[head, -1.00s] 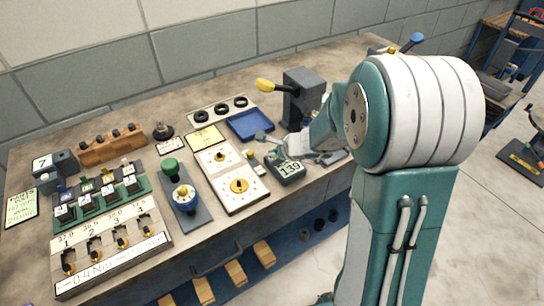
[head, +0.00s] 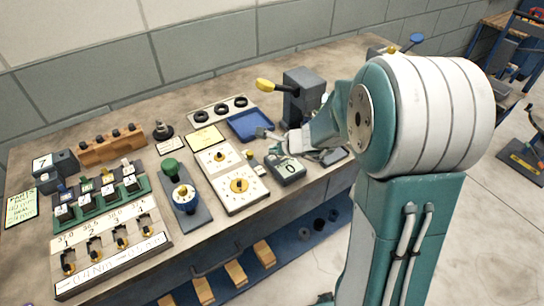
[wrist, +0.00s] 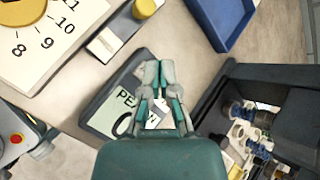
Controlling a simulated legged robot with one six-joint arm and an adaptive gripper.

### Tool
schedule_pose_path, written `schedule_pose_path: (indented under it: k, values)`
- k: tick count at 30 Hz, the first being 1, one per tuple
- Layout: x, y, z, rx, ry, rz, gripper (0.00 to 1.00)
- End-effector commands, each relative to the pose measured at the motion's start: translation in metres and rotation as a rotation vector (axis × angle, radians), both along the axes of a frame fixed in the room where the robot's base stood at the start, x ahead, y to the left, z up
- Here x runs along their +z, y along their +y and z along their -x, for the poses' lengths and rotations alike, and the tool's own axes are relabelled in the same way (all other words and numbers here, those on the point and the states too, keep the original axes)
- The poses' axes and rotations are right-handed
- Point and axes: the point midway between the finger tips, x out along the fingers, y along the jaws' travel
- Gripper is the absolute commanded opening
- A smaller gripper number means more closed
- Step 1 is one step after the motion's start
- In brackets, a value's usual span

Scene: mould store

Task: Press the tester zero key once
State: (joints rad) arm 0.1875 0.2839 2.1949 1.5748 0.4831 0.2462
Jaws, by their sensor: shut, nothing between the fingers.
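The tester (head: 288,170) is a dark grey box on the bench near its front edge, with a pale display that reads 0. In the wrist view the tester (wrist: 97,101) lies under my gripper, and its display shows "PEA", cut off by my gripper, and a partly covered 0. My gripper (head: 263,134) is shut and empty, at the far side of the tester. In the wrist view the fingertips (wrist: 153,72) are together over the tester's far end. I cannot make out the zero key; my fingers cover that part. Whether they touch the tester cannot be told.
A white dial board (head: 238,187) stands left of the tester, with a small yellow-topped block (head: 253,163) between. A blue tray (head: 250,126) lies behind. A dark grey lever press (head: 300,95) with a yellow handle rises at the back. The bench's front edge is close.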

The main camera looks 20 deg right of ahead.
Motion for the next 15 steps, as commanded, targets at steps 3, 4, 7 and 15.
schedule_pose_path:
  k: [3, 4, 7, 15]
  values:
    - [0.002, 0.000, 0.000, -0.001, 0.000, -0.001, 0.00]
    - [0.002, 0.000, 0.000, -0.001, 0.000, -0.001, 0.00]
    - [0.002, 0.000, 0.000, -0.001, 0.000, -0.001, 0.00]
    - [0.014, 0.000, -0.001, 0.001, -0.004, 0.000, 0.00]
